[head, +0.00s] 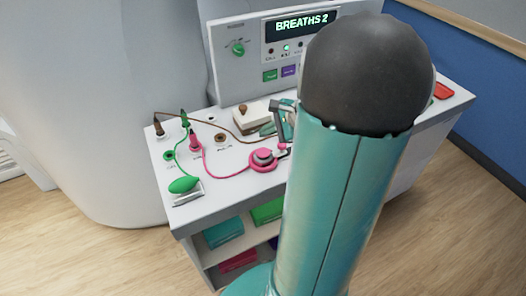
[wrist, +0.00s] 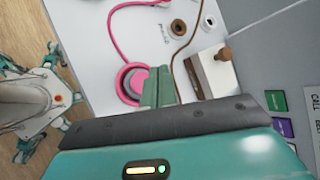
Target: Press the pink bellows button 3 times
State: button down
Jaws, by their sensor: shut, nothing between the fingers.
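I cannot tell whether the tip touches the cap. The display (head: 301,23) on the upright panel reads "BREATHS 2".
A green bulb (head: 184,185) with a green cord lies left of the button. A cream box with a brown knob (head: 249,115) stands behind it. Shelves with coloured boxes (head: 224,232) are below. My arm hides the console's right part.

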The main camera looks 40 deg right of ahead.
aim_at(267, 152)
jog(key=shift+r, duration=0.1)
jog(key=shift+r, duration=1.8)
jog(key=shift+f, duration=0.1)
jog(key=shift+f, duration=4.35)
jog(key=shift+f, duration=0.4)
